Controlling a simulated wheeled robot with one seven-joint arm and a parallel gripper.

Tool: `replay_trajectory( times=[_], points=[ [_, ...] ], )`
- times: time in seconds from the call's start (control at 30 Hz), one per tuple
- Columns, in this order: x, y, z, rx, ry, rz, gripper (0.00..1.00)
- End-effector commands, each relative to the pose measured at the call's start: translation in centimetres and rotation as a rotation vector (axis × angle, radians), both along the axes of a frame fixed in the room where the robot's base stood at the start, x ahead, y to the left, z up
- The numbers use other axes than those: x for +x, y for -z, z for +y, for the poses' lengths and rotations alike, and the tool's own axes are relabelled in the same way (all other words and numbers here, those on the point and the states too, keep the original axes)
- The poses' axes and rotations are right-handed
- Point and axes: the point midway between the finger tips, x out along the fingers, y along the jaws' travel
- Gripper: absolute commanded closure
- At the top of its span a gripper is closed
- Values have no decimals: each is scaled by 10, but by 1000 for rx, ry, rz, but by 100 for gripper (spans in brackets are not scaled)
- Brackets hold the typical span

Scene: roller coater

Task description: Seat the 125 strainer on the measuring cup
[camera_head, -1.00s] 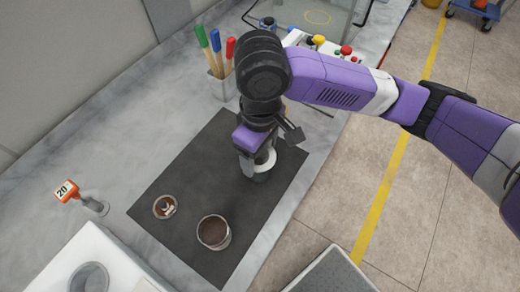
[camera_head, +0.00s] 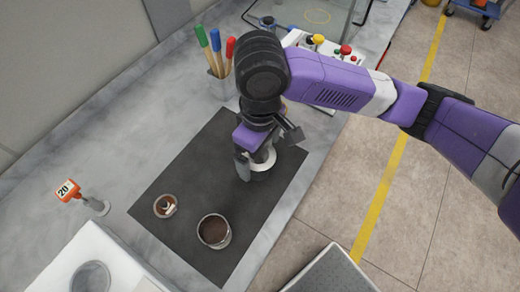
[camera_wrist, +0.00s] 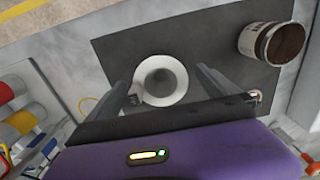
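The strainer, a white ring with a grey funnel-like middle (camera_wrist: 160,80), sits between my fingers in the wrist view; its rim also shows in the head view (camera_head: 265,159). Under it in the head view is a short dark cup-like body (camera_head: 261,174), likely the measuring cup, mostly hidden by my gripper and the ring. The ring looks about level on top of it; I cannot tell how closely they fit. My gripper (camera_wrist: 162,78) is open, pointing down, with a finger on each side of the ring. The left finger is close to a small tab at the rim; contact is unclear.
On the dark mat (camera_head: 195,170) stand a cup of brown material (camera_head: 214,231) and a small dish (camera_head: 165,206).

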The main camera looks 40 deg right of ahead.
Motion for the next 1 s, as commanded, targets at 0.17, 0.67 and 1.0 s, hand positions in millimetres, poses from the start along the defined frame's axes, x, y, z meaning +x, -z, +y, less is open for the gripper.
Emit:
replay_trajectory(
  times=[0.17, 0.67, 1.0],
  points=[
    [1, -2, 0, 1, 0, -2, 1],
    [2, -70, -1, -2, 0, -4, 1],
    [1, -78, -1, 0, 0, 0, 1]
  ],
)
